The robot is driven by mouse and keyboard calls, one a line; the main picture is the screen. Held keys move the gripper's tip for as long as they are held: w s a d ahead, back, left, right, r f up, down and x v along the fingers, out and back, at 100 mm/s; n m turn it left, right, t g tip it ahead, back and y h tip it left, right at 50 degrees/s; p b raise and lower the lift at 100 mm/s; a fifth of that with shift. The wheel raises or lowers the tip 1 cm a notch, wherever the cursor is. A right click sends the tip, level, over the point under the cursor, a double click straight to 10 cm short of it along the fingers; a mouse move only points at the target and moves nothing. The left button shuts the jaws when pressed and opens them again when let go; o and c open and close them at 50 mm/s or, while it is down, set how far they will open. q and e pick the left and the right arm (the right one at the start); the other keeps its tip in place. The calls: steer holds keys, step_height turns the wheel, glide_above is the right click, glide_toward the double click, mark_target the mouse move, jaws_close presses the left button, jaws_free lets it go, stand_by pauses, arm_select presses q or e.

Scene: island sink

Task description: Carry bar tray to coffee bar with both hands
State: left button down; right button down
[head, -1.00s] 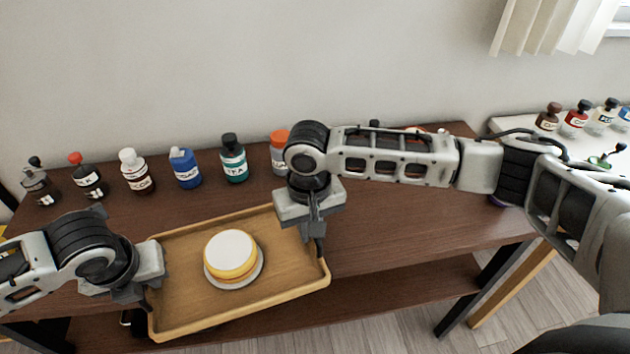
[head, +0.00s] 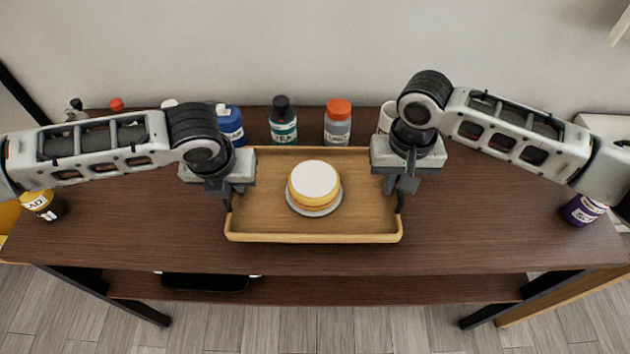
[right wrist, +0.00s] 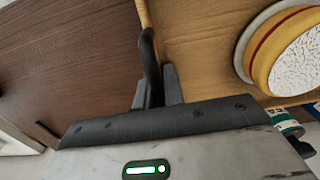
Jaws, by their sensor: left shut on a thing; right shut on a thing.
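The wooden bar tray (head: 318,238) is level over the dark brown table in the head view; I cannot tell whether it touches the tabletop. A yellow round cake with a white top (head: 314,180) sits on a grey plate (head: 314,211) near the tray's middle. My left gripper (head: 228,200) is shut on the tray's left wall. My right gripper (head: 400,200) is shut on its right wall. In the right wrist view, the right gripper's fingers (right wrist: 155,80) close around the tray's edge (right wrist: 147,20), with the cake (right wrist: 295,55) beside them.
On the dark brown table (head: 490,225), several bottles line the back, including a teal one (head: 283,128) and an orange-capped one (head: 338,125). A yellow bottle (head: 42,205) is at the left end, a purple one (head: 583,209) at the right. A lower shelf (head: 390,290) runs below.

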mark_target(237, 198)
arm_select(q)
steer(key=shift+f, duration=0.15)
arm_select(e)
steer(key=shift+f, duration=0.15)
